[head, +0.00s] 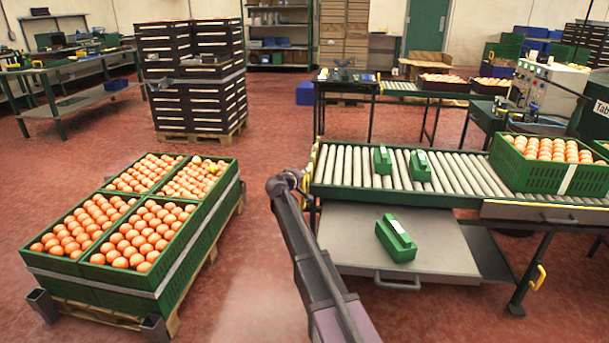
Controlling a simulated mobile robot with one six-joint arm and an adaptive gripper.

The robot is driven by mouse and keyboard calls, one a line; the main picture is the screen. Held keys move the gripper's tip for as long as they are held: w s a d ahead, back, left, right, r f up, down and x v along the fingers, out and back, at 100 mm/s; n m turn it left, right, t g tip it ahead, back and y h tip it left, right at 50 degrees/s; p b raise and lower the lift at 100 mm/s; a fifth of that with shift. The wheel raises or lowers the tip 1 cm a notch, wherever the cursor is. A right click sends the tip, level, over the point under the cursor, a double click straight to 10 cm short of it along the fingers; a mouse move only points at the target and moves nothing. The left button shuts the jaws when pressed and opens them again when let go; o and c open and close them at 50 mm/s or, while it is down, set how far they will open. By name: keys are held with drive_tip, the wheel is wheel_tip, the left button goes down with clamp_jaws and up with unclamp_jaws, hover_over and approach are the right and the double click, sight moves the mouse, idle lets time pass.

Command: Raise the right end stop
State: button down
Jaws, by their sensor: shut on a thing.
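The roller conveyor (450,172) stands right of centre. At its left end is a yellow-edged end piece (313,158), which looks like an end stop. My gripper (300,180) is at that end, shut on a part there that looks like the stop's yellow handle. The fingertips are small and partly hidden by my own wrist, so the grip is hard to see. I cannot tell how far the stop is raised.
A third green block (396,240) lies on the grey shelf (345,243) below the rollers. A pallet of orange-filled green crates (205,235) stands left of my arm. Stacked dark crates (190,80) are behind. Red floor (240,285) is clear between pallet and conveyor.

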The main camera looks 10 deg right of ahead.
drive_tip(key=shift+w+d+r+p, duration=0.15)
drive_tip(key=shift+r+p, duration=0.95)
drive_tip(key=shift+r, duration=0.35)
drive_tip(key=shift+w, duration=0.1)
drive_tip(key=c, duration=0.9)
unclamp_jaws()
drive_tip(key=o, duration=0.3)
drive_tip(key=shift+r, duration=0.15)
drive_tip(key=shift+o, duration=0.2)
drive_tip(key=shift+f, duration=0.3)
